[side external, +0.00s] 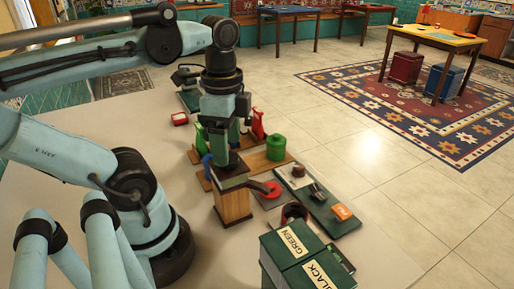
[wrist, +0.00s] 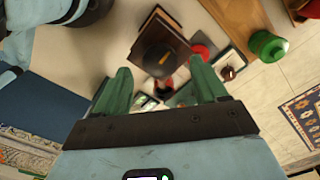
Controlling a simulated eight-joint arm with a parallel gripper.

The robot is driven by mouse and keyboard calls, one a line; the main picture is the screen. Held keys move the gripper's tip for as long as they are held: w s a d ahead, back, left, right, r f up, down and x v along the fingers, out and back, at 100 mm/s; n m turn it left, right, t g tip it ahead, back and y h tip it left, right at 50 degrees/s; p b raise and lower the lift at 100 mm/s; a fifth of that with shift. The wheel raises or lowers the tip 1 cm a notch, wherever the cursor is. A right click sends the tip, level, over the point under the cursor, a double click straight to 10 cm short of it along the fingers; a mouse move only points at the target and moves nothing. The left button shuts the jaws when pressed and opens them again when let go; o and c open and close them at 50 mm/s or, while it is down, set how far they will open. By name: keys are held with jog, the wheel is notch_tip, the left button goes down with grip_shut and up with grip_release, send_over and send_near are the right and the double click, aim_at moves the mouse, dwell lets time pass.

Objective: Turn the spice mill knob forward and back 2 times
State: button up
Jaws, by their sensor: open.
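The spice mill (side external: 234,206) is a wooden box with a dark top, upright on the pale table. In the wrist view its brown body (wrist: 160,22) lies ahead of my fingers, with a dark rounded cap (wrist: 160,50) on it. A dark arm reaches out from the mill's top to the right in the side view. My gripper (side external: 228,162) is directly above the mill, pointing down. In the wrist view my gripper (wrist: 160,88) has its two green fingers wide apart, with nothing held between them. I cannot tell whether a finger touches the knob.
A green lidded pot (side external: 276,148) and a red item (side external: 258,125) stand behind the mill on a wooden board. A dark green tray (side external: 330,215) with small items lies to the right. The table left of the mill is clear.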

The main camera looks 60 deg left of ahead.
notch_tip(320, 180, up, 10)
dwell(0.4)
jog(key=shift+f, duration=0.2)
notch_tip(320, 180, down, 12)
jog(key=shift+f, duration=0.1)
dwell(0.6)
jog(key=shift+c, duration=0.5)
jog(key=c, duration=1)
